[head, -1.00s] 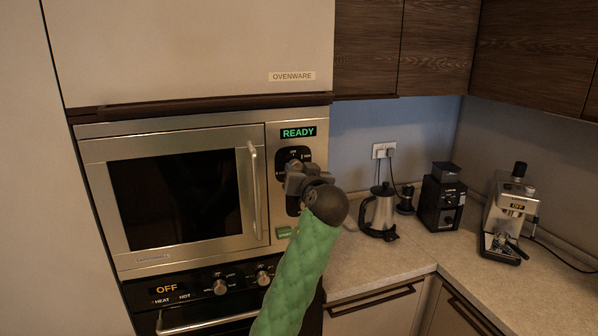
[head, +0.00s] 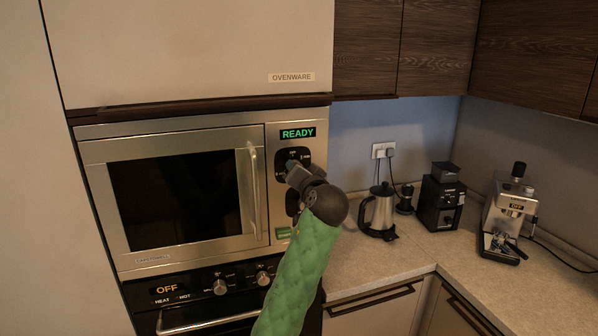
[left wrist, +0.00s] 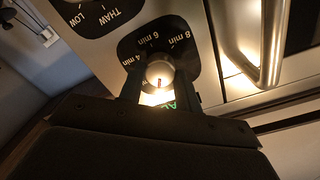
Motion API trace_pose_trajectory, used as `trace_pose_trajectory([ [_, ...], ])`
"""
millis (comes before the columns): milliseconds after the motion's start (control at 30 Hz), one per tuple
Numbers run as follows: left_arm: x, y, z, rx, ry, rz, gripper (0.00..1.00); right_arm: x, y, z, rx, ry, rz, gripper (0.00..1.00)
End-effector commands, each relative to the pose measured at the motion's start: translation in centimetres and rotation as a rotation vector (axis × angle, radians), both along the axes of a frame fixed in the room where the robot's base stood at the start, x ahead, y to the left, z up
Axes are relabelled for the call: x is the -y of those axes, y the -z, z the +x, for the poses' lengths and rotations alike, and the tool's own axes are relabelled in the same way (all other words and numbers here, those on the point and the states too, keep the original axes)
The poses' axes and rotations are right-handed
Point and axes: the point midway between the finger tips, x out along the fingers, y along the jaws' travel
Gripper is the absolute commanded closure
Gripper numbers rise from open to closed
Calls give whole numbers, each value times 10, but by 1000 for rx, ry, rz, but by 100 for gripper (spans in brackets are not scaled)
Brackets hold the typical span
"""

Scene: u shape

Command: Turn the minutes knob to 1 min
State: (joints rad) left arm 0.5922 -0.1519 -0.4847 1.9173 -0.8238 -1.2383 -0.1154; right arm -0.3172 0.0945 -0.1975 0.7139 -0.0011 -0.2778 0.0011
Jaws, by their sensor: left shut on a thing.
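The minutes knob (left wrist: 160,73) is a pale round knob on a black dial plate with 4, 6 and 8 min marks in the left wrist view. A small red mark shows on its face; which number it points to I cannot tell. My left gripper (left wrist: 158,84) is shut on the knob, one finger on each side. In the head view my left gripper (head: 293,168) is at the upper black dial (head: 292,155) of the microwave panel, and the gripper hides the knob. My right gripper is in neither view.
The microwave's vertical door handle (head: 253,190) stands just left of the dials; it shows close in the left wrist view (left wrist: 268,50). A lower dial (left wrist: 88,10) carries THAW and LOW. The display (head: 298,133) reads READY. A kettle (head: 379,212) stands on the counter at right.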

Motion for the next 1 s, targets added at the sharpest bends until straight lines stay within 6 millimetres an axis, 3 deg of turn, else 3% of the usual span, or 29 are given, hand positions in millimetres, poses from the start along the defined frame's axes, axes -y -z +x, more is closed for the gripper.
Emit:
trace_pose_trajectory([
  [200, -1, 1, 1, -5, -2, 8, 89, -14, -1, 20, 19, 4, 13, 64],
  [367, -1, 1, 1, -5, -2, 7, 89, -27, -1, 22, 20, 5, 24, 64],
  [400, -1, 1, 1, -5, -2, 7, 64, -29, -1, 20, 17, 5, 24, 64],
  [500, -1, 1, 0, -4, -1, 7, 45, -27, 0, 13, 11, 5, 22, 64],
  [800, 0, 1, 0, -3, -1, 6, 44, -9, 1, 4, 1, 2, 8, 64],
  [1000, 4, 3, -12, -2, 1, 5, 44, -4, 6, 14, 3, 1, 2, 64],
])
